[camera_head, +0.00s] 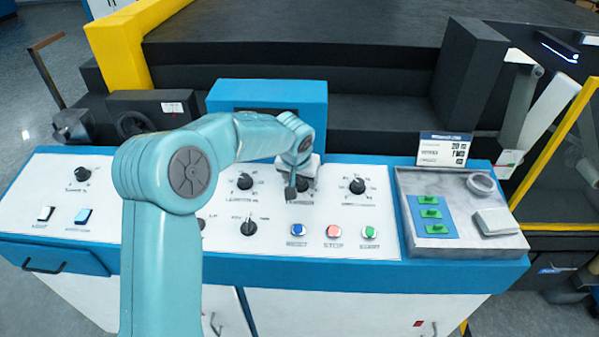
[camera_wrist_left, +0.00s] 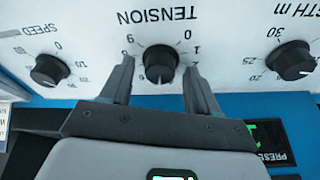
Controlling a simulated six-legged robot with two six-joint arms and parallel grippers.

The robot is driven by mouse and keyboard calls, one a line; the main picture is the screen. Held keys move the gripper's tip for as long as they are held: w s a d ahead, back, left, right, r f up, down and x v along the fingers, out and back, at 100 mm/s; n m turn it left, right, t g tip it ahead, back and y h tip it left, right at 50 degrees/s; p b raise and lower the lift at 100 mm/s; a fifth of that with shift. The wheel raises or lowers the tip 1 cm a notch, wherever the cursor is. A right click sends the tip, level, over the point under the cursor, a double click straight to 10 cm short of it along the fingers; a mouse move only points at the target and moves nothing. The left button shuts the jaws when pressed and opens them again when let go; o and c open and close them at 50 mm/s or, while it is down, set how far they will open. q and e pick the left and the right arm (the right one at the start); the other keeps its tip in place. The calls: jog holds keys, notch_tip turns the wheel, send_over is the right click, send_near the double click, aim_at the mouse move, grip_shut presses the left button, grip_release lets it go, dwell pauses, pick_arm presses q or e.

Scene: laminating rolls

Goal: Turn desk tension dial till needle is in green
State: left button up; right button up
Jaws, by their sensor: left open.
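The black tension dial (camera_wrist_left: 160,62) sits on the white panel under the upside-down word TENSION in the left wrist view. In the head view the dial (camera_head: 303,184) is partly covered by my left gripper (camera_head: 296,188). In the left wrist view my left gripper (camera_wrist_left: 160,74) is open, with one finger on each side of the dial. Small gaps seem to show between the fingers and the knob; contact is hard to tell. No gauge needle or green zone can be made out. My right gripper is not in view.
A speed dial (camera_wrist_left: 49,70) and a length dial (camera_wrist_left: 291,61) flank the tension dial. Blue, red and green buttons (camera_head: 334,231) line the panel's front. A grey tray (camera_head: 415,190) stands at the right. A blue housing (camera_head: 267,94) rises behind my arm.

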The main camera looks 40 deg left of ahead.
pick_arm(q)
jog(key=b+v, duration=0.1)
jog(key=v, duration=1.5)
jog(key=shift+s, duration=0.2)
